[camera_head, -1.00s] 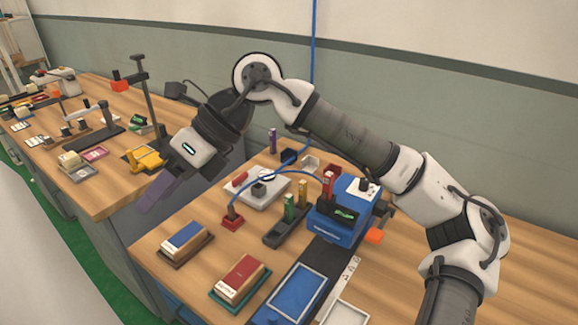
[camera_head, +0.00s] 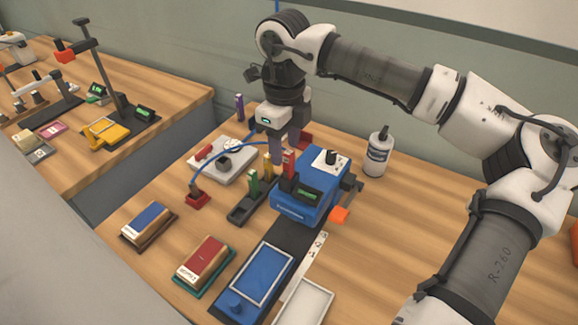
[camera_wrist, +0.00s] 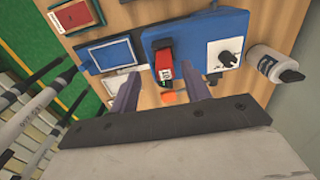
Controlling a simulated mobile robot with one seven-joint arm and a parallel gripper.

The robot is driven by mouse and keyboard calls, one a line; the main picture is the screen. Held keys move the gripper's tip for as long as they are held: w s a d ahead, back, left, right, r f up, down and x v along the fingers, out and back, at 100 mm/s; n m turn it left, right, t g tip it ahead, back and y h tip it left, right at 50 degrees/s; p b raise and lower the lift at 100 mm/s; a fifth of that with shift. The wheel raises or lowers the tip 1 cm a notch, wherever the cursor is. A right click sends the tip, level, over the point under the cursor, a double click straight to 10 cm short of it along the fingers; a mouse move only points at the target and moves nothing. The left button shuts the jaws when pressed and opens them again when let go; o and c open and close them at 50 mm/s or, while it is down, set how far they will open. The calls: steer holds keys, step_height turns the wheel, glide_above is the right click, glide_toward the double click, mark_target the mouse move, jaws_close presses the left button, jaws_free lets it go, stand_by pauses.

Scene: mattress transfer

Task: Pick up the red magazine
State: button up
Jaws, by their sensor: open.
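The red magazine (camera_head: 288,166) stands upright at the left end of the blue machine (camera_head: 318,196). In the wrist view the red magazine (camera_wrist: 164,72) shows with a dark end, on the blue machine (camera_wrist: 192,28). My gripper (camera_head: 286,154) is open and points down just above and behind the magazine. In the wrist view my gripper's two purple fingers (camera_wrist: 162,84) are apart, one to each side of the magazine in the picture. I cannot tell whether either finger touches it.
A dark rack (camera_head: 245,208) with green (camera_head: 254,183) and yellow (camera_head: 268,166) magazines stands left of the machine. A purple magazine (camera_head: 239,107) stands farther back. A white bottle (camera_head: 378,155) stands right. Red (camera_head: 203,260) and blue (camera_head: 147,222) pads lie in front.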

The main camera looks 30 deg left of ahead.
mark_target(289, 163)
steer(key=f, duration=0.1)
steer(key=f+p, duration=0.1)
steer(key=f, duration=0.1)
steer(key=f+p, duration=0.1)
steer(key=shift+w+d+f, duration=0.25)
steer(key=shift+w+f, duration=0.05)
steer(key=shift+f, duration=0.5)
jaws_close()
steer(key=shift+r, duration=0.1)
